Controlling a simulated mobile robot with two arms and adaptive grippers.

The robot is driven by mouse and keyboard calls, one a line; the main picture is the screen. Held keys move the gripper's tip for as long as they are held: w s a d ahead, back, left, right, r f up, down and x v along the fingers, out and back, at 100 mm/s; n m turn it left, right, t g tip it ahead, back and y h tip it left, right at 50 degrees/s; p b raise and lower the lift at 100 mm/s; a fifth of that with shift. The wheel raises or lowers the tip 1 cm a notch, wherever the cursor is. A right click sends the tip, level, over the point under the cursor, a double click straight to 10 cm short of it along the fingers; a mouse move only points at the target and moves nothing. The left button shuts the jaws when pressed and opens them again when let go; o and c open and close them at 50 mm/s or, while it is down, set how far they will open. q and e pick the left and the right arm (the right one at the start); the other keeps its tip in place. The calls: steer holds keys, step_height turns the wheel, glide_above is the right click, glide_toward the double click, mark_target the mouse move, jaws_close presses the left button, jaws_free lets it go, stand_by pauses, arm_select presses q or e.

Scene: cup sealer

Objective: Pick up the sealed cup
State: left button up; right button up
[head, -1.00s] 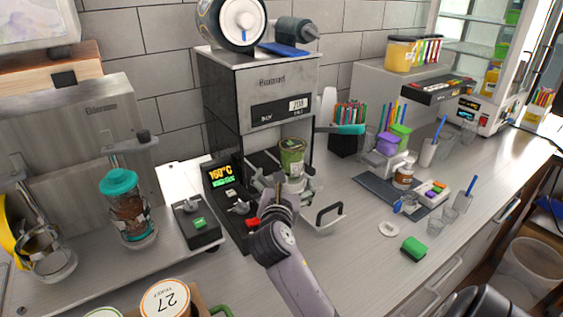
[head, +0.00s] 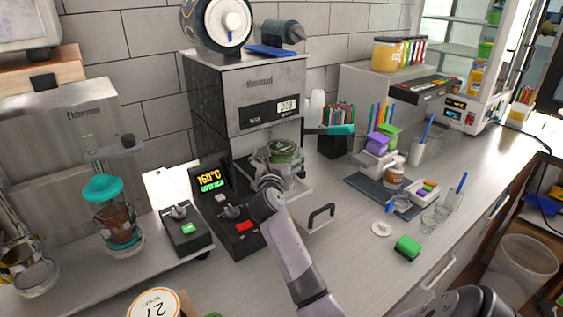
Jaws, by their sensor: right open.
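My left gripper is not in view.
A control box with a 160°C display (head: 210,178) stands left of the cup. A black-handled drawer or tray (head: 320,215) sticks out to the right. A teal-lidded jar (head: 118,215) is at left.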

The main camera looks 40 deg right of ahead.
mark_target(281, 146)
steer(key=p+x, duration=0.1)
steer(key=x, duration=0.4)
steer(key=shift+s+d+f, duration=0.15)
steer(key=shift+d+f, duration=0.05)
steer(key=shift+w+d, duration=0.2)
steer(key=shift+w, duration=0.05)
steer(key=shift+c, duration=0.5)
steer(key=shift+c, duration=0.7)
steer(key=c, duration=1.7)
steer(key=shift+c, duration=0.5)
steer(key=shift+r, duration=0.1)
